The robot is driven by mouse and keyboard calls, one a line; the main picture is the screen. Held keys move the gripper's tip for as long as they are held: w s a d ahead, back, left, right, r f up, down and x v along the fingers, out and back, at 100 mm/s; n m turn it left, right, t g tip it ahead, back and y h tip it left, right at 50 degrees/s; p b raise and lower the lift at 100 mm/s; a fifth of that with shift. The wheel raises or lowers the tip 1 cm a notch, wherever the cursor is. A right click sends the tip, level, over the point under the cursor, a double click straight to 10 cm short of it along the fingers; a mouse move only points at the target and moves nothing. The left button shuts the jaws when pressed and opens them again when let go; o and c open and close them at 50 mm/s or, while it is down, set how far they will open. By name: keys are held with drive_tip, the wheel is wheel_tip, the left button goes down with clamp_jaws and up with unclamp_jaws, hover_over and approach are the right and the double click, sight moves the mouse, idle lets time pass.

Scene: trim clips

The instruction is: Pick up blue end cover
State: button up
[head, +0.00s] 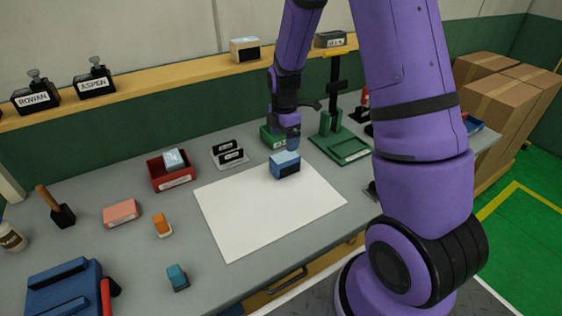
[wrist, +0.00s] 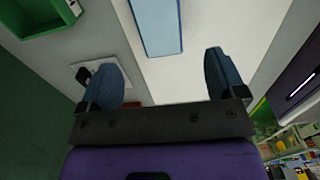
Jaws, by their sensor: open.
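A blue block with a dark front face, which looks like the blue end cover (head: 285,167), sits on the white sheet (head: 270,220) near its far edge. In the wrist view the blue end cover (wrist: 158,25) is a long light-blue shape at the top, ahead of the fingers and between their lines. My gripper (head: 291,140) is just above and behind it in the head view. The wrist view shows my gripper (wrist: 163,72) with its two blue-padded fingers wide apart and nothing between them.
A green bin (head: 272,136) and a green stand (head: 340,142) are close behind. A teal block (head: 177,277) lies in front. Most of the white sheet is clear.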

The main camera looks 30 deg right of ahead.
sight(285, 156)
wheel_tip(285, 156, down, 5)
drive_tip(key=shift+f, duration=0.1)
drive_tip(key=shift+d+f, duration=0.15)
drive_tip(key=shift+f, duration=1.2)
drive_tip(key=shift+d+f, duration=0.1)
drive_tip(key=shift+f, duration=1.25)
drive_tip(key=c, duration=1.1)
